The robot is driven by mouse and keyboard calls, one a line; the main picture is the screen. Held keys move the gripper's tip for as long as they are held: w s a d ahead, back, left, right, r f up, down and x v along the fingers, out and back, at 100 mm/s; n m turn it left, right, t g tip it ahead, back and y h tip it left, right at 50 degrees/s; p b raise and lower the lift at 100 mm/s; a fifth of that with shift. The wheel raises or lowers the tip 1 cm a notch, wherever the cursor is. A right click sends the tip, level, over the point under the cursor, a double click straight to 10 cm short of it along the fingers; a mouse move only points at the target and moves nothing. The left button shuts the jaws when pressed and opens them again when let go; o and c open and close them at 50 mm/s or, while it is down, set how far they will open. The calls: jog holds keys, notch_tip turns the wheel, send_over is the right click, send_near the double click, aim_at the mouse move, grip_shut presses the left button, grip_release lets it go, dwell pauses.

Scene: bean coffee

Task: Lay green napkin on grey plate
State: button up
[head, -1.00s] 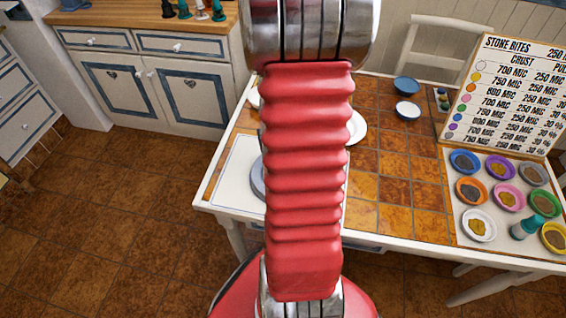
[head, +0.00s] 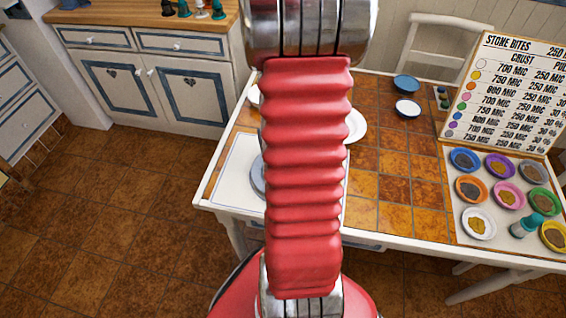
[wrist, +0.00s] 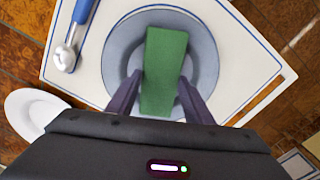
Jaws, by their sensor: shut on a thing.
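The green napkin (wrist: 165,65) is a folded strip in the wrist view, over the middle of the grey plate (wrist: 118,45). My gripper (wrist: 158,84) is shut on the napkin, with one dark finger at each side of its near part. I cannot tell whether the napkin touches the plate or is held just above it. In the head view only the left edge of the grey plate (head: 257,178) shows. My arm hides the rest, along with the gripper and the napkin.
The plate lies on a white mat (wrist: 240,70) with a blue border. A blue-handled spoon (wrist: 75,35) is left of it and a white dish (wrist: 35,115) is at lower left. In the head view, several small bowls and a sign board (head: 500,95) stand at the table's right.

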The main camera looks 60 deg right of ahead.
jog(key=o, duration=0.9)
jog(key=shift+c, duration=0.2)
jog(key=shift+r, duration=0.1)
notch_tip(320, 180, up, 14)
jog(key=shift+f, duration=0.2)
dwell(0.5)
jog(key=w+a+r+n+t, duration=0.1)
jog(key=a+r, duration=0.3)
jog(key=a, duration=0.6)
jog(key=a+r+n+t, duration=0.2)
jog(key=a+r+n, duration=0.2)
jog(key=a, duration=0.6)
jog(key=w+a+r+n+t, duration=0.1)
jog(key=a+r+n+t, duration=0.1)
jog(key=a, duration=0.9)
notch_tip(320, 180, up, 2)
jog(key=shift+w+r+n+t, duration=0.1)
jog(key=shift+w+n+t, duration=0.25)
jog(key=shift+n, duration=0.35)
